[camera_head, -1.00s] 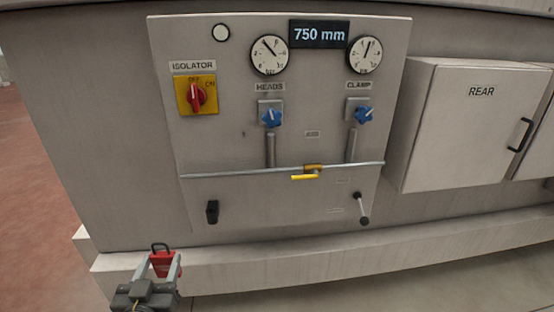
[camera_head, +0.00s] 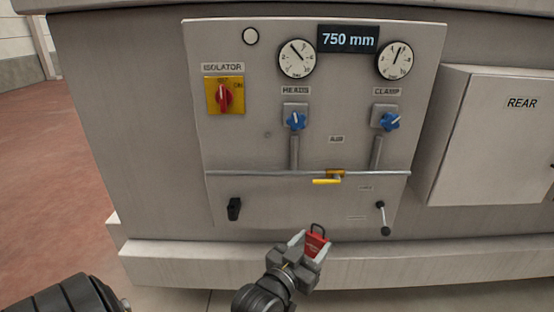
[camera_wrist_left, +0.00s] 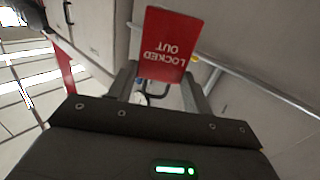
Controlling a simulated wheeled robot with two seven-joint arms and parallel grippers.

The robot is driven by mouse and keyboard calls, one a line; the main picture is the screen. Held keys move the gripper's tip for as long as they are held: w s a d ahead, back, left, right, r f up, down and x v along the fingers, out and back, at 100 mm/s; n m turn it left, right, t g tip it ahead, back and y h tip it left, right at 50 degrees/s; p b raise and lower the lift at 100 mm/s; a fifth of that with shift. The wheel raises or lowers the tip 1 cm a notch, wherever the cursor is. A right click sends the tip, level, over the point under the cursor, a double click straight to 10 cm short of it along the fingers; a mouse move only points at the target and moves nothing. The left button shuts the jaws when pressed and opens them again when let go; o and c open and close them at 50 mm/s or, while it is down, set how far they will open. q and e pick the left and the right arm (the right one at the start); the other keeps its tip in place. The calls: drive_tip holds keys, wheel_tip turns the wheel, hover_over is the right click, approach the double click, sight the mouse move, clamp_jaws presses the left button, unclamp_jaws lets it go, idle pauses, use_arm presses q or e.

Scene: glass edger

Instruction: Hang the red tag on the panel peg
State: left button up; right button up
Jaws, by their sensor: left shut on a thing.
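The red tag (camera_head: 316,244) has a dark loop at its top and sits between the fingers of my left gripper (camera_head: 311,245), which is shut on it. They are in front of the panel's (camera_head: 290,205) lower edge. In the left wrist view the tag (camera_wrist_left: 168,42) reads "LOCKED OUT" upside down, between the fingers of the gripper (camera_wrist_left: 160,85). A small stud (camera_head: 268,134), which looks like the peg, stands on the panel left of the HEADS valve, above and left of the tag. The tag is apart from it. My right gripper is not in view.
A horizontal rail (camera_head: 260,173) with a yellow lever (camera_head: 327,181) crosses the panel between tag and stud. A black handle (camera_head: 234,208) and a lever with a dark knob (camera_head: 384,220) stick out low. The red isolator switch (camera_head: 224,96) is upper left. A ledge (camera_head: 190,262) runs below.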

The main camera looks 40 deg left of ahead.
use_arm(q)
drive_tip(key=w+a+r+y+p, duration=0.1)
drive_tip(key=w+a+r+p, duration=0.1)
drive_tip(key=a+r, duration=0.5)
drive_tip(key=w+a+r+n+y+p, duration=0.1)
drive_tip(key=w+a+r+p, duration=0.2)
drive_tip(key=a+r, duration=0.4)
drive_tip(key=a+p, duration=0.1)
drive_tip(key=a, duration=0.4)
drive_tip(key=shift+p, duration=0.35)
drive_tip(key=w+a, duration=0.2)
drive_tip(key=w+a+f, duration=0.1)
drive_tip(key=w, duration=0.2)
drive_tip(key=w+a+b, duration=0.1)
drive_tip(key=w+a, duration=0.1)
drive_tip(key=shift+w+a+f, duration=0.15)
drive_tip(key=shift+a+f, duration=0.05)
drive_tip(key=shift+a, duration=0.1)
drive_tip(key=shift+f, duration=0.15)
